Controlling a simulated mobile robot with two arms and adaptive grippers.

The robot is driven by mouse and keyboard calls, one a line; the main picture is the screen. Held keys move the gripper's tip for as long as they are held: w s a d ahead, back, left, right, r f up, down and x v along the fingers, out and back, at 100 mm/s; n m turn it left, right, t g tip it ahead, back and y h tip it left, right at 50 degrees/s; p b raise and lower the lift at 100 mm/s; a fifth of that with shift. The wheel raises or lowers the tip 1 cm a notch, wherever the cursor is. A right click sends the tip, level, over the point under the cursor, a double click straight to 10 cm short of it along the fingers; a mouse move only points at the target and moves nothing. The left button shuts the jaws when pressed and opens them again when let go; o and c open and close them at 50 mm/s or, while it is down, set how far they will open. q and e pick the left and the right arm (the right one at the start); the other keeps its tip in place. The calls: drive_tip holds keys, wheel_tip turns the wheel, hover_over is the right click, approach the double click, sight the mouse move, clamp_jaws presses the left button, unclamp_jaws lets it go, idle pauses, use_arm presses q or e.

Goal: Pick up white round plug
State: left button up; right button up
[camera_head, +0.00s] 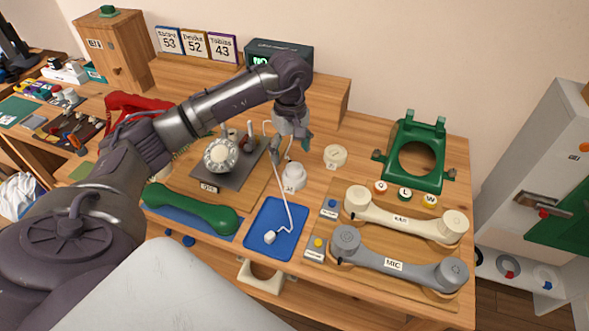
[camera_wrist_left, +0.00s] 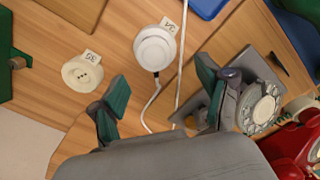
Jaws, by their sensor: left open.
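A white round plug (camera_head: 294,175) stands on the wooden table, near the middle, with a small paper label beside it. In the left wrist view the white round plug (camera_wrist_left: 154,46) shows from above, with a white cord running from its lower side. My left gripper (camera_head: 291,148) is open and empty above and just behind the plug. In the left wrist view the open fingers of the left gripper (camera_wrist_left: 163,82) are apart, with the plug beyond the gap between them. My right gripper is not in view.
A cream round socket (camera_head: 335,155) with a label lies right of the plug. A blue tray (camera_head: 262,245) with a small white plug and cord lies in front. A grey dial base (camera_head: 221,158) is left, a green cradle (camera_head: 414,150) right. Handsets (camera_head: 400,219) fill the front right.

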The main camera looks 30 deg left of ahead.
sight(295, 167)
use_arm(q)
drive_tip(key=f, duration=0.3)
drive_tip(key=d+f+p, duration=0.1)
drive_tip(key=f, duration=0.1)
drive_tip(key=shift+w+f, duration=0.1)
drive_tip(key=shift+w, duration=0.05)
drive_tip(key=shift+c, duration=0.3)
drive_tip(key=c, duration=1.1)
